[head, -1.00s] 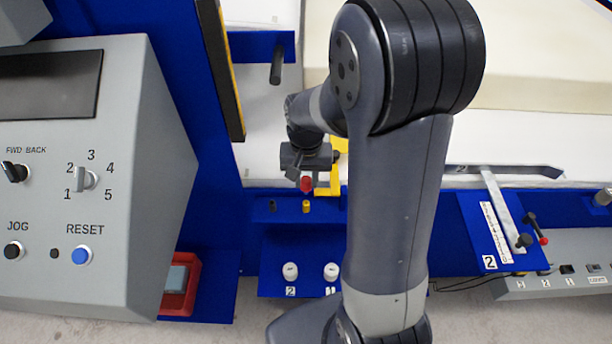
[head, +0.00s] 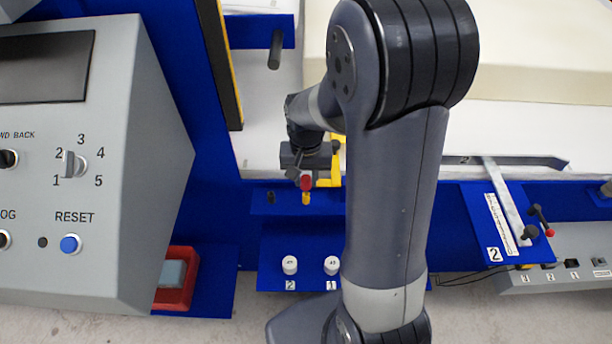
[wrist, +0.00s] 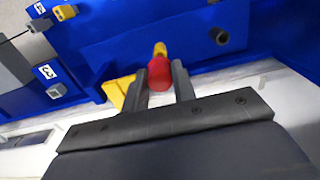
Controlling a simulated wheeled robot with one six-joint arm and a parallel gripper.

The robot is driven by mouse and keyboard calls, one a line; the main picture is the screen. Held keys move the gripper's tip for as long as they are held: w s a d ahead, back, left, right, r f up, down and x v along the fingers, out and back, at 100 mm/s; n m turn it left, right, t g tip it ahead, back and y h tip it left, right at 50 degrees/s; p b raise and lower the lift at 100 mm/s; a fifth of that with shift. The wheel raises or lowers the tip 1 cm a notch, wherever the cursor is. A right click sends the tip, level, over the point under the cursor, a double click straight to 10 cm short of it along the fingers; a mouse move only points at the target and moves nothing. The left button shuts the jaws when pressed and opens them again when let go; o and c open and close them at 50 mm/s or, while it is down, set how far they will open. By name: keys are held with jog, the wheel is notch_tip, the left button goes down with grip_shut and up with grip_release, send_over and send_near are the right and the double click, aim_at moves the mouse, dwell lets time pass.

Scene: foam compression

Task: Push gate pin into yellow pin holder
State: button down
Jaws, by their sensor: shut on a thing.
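The gate pin has a red head (wrist: 159,73), which sits between the two dark fingers of my gripper (wrist: 163,78). In the head view the red head (head: 306,182) shows below my gripper (head: 304,172). My gripper is shut on it. The yellow pin holder (head: 306,198) stands on the blue ledge directly under the red head, and they look in line. In the wrist view the yellow holder (wrist: 160,49) shows just beyond the red head. The pin's lower end is hidden, so I cannot tell how deep it sits.
A dark holder (head: 271,197) stands left of the yellow one on the ledge. A yellow bracket (head: 336,165) is close behind my gripper. Two white knobs (head: 290,265) (head: 331,265) sit on the lower blue panel. The grey control box (head: 100,170) fills the left.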

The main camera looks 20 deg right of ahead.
aim_at(306, 186)
jog(key=shift+f+b, duration=1.3)
jog(key=shift+f, duration=0.5)
dwell(0.4)
jog(key=c, duration=1.1)
grip_release()
jog(key=shift+r, duration=0.25)
jog(key=shift+r+p, duration=2.45)
jog(key=shift+r, duration=0.4)
notch_tip(306, 186, up, 11)
jog(key=shift+f, duration=0.15)
jog(key=shift+f, duration=0.1)
